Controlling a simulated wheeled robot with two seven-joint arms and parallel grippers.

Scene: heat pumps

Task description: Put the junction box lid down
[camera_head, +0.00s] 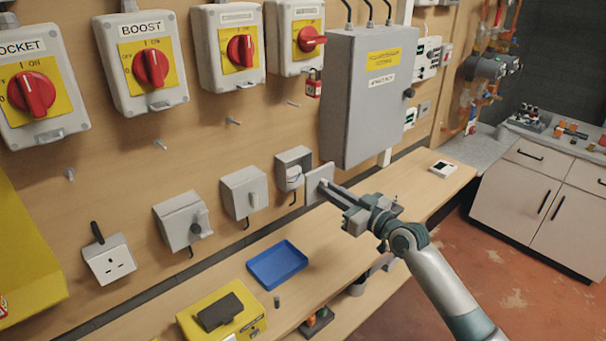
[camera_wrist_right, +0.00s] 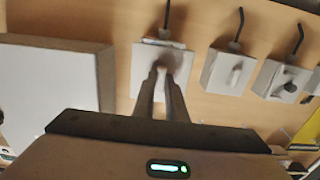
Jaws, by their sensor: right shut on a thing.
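My right gripper (camera_head: 332,188) is shut on the junction box lid (camera_head: 318,181), a flat grey square plate held upright just right of the open junction box (camera_head: 282,162) on the wooden wall panel. I cannot tell whether lid and box touch. My left gripper is not in view.
A blue tray (camera_head: 277,265) and a yellow case (camera_head: 222,312) sit on the wooden bench (camera_head: 330,245). A small white device (camera_head: 444,169) lies at its far end. A large grey cabinet (camera_head: 365,95) hangs above my right gripper. Bare bench lies right of the tray.

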